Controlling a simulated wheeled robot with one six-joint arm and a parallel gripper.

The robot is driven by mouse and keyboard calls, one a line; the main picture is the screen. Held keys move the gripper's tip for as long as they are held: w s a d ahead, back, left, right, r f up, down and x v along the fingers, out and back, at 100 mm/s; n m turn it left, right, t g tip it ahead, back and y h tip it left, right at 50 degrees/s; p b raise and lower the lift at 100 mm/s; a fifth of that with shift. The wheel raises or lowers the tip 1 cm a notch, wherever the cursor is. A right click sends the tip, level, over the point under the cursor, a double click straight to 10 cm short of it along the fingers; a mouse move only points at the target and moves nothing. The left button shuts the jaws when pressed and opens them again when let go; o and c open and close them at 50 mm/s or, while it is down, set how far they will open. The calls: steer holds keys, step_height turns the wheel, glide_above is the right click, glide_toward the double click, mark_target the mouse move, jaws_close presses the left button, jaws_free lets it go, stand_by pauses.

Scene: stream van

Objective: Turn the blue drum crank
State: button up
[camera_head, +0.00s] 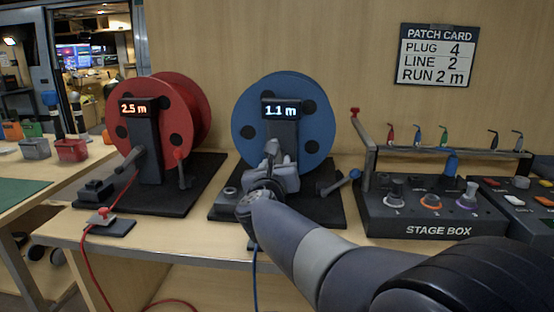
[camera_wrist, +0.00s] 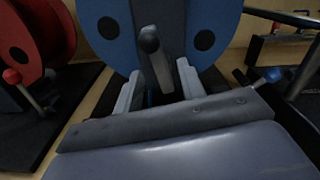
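The blue drum (camera_head: 290,95) stands upright on a dark base (camera_head: 325,212), and its display (camera_head: 283,110) reads 1.1 m. Its crank (camera_head: 340,182), ending in a blue knob (camera_head: 354,174), points right and slightly up at the drum's lower right. The knob also shows in the wrist view (camera_wrist: 272,75), right of my gripper. My gripper (camera_head: 273,153) is in front of the drum's stand, left of the crank and apart from it. In the wrist view its fingers (camera_wrist: 160,82) are spread, with a dark round-ended lever (camera_wrist: 150,42) showing between them. Contact with the lever cannot be told.
A red drum (camera_head: 190,95) reading 2.5 m stands left, with its red-knobbed crank (camera_head: 182,170). The stage box (camera_head: 430,215) with a connector rack stands close right of the crank. A wall card (camera_head: 437,55) reads plug 4, line 2, run 2 m.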

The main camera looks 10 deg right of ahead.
mark_target(277, 159)
steer(key=shift+x, duration=2.35)
steer(key=shift+f, duration=0.1)
jaws_close()
